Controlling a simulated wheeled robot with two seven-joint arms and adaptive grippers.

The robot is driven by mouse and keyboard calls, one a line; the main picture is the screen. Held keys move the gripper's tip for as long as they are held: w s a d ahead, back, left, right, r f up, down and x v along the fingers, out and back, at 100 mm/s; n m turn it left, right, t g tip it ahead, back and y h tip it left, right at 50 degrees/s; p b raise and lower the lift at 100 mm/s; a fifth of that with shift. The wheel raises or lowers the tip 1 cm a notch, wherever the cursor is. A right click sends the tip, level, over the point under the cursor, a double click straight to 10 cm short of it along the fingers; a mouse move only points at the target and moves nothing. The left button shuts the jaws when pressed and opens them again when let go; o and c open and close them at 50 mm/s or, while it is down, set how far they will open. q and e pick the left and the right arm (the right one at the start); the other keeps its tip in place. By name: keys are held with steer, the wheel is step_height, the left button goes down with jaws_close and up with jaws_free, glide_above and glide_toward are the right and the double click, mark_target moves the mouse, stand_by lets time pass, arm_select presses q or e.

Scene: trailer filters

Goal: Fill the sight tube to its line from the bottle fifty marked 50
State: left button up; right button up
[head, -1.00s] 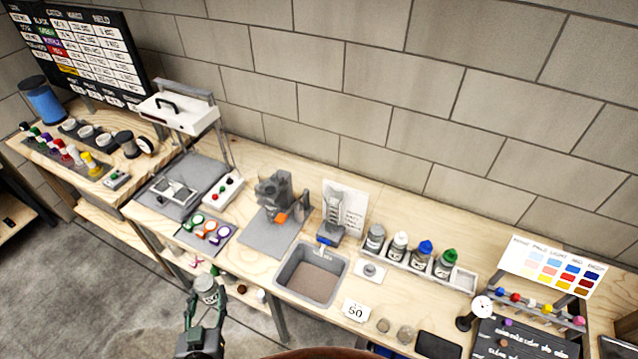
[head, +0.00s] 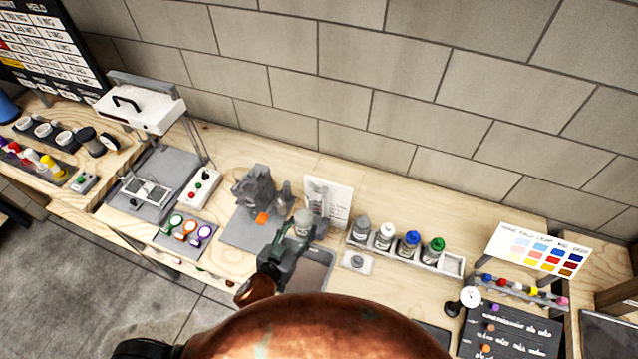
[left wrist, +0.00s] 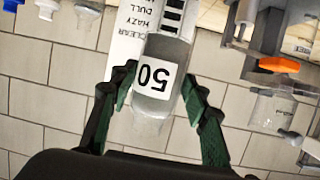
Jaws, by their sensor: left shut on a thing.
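My left gripper (head: 298,236) is shut on a clear bottle (head: 303,222) and holds it above the grey tray (head: 322,258) on the bench. In the left wrist view the bottle (left wrist: 155,106) sits between both fingers (left wrist: 160,100), its white label reading 50 upside down, as that whole view is inverted. The sight tube (head: 317,192) stands just behind the bottle, before a white printed card (head: 341,207). It also shows in part at the top of the left wrist view (left wrist: 172,14). Its line and level cannot be made out. My right gripper is out of view.
A white rack (head: 450,264) with several capped bottles stands right of the tray. A small white plate (head: 357,262) lies in front of it. A grey machine (head: 255,188) with an orange part stands to the left. The bench behind the rack is clear.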

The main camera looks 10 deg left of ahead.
arm_select(q)
steer(key=w+d+f+m+h+p, duration=0.1)
steer(key=d+h+p, duration=0.1)
steer(key=d, duration=0.2)
steer(key=w+d+f+m+g+h+p, duration=0.1)
steer(key=w+d+m+h+p, duration=0.1)
steer(key=d, duration=0.3)
steer(key=shift+w+d+m+g+h+p, duration=0.15)
steer(key=shift+d+m+g+h+p, duration=0.2)
steer(key=shift+p, duration=0.4)
steer(key=shift+a+r, duration=0.1)
steer(key=shift+a, duration=0.05)
